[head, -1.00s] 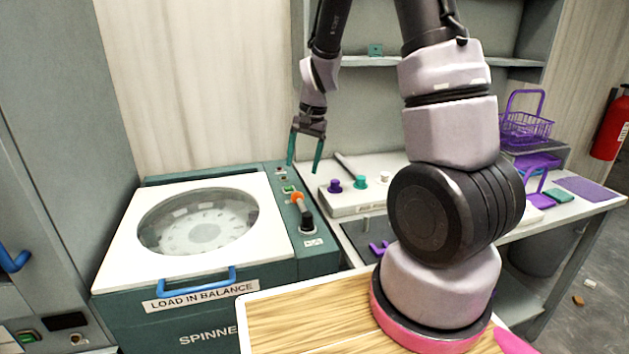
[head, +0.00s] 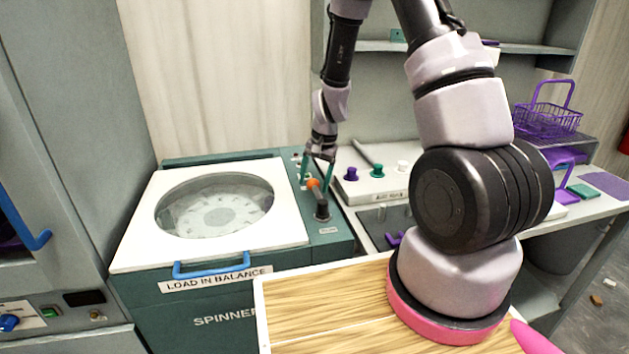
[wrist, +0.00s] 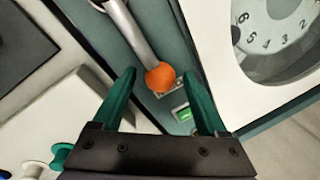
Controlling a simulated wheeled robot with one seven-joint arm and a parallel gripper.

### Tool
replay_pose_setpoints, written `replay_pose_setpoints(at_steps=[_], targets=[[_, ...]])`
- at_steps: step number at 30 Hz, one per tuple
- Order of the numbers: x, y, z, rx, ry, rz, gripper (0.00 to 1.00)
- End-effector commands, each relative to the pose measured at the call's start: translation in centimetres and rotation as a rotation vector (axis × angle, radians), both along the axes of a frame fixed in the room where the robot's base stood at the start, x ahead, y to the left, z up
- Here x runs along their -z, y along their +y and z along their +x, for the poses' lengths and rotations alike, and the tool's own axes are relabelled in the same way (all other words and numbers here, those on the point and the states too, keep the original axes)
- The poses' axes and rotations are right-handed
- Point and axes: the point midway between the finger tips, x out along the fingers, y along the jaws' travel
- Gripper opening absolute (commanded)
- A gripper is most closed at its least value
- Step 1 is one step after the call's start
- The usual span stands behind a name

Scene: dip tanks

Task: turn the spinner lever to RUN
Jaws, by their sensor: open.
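The spinner lever has an orange ball knob (head: 313,183) on a grey shaft and stands on the right-hand control panel of the teal spinner (head: 215,310). In the wrist view the orange knob (wrist: 161,77) lies between the tips of my gripper (wrist: 161,74), with a gap on both sides. My gripper (head: 317,181) is open, and its two teal fingers straddle the knob from above. A green lit display (wrist: 183,114) shows beside the knob. The lever's position label is too small to read.
The spinner's white lid (head: 145,222) is closed, with a blue handle (head: 212,270) in front. A white block with purple, teal and white knobs (head: 377,170) stands right of the panel. A purple basket (head: 548,120) stands farther right.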

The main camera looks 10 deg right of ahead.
Motion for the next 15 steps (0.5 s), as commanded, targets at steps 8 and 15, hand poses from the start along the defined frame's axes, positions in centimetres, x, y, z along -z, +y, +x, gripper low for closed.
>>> replay_pose_setpoints(at_steps=[8,15], targets=[[-0.02,0.01,0.01,-0.001,0.000,0.000,0.45],[-0.03,0.01,-0.01,-0.001,0.000,0.000,0.00]])
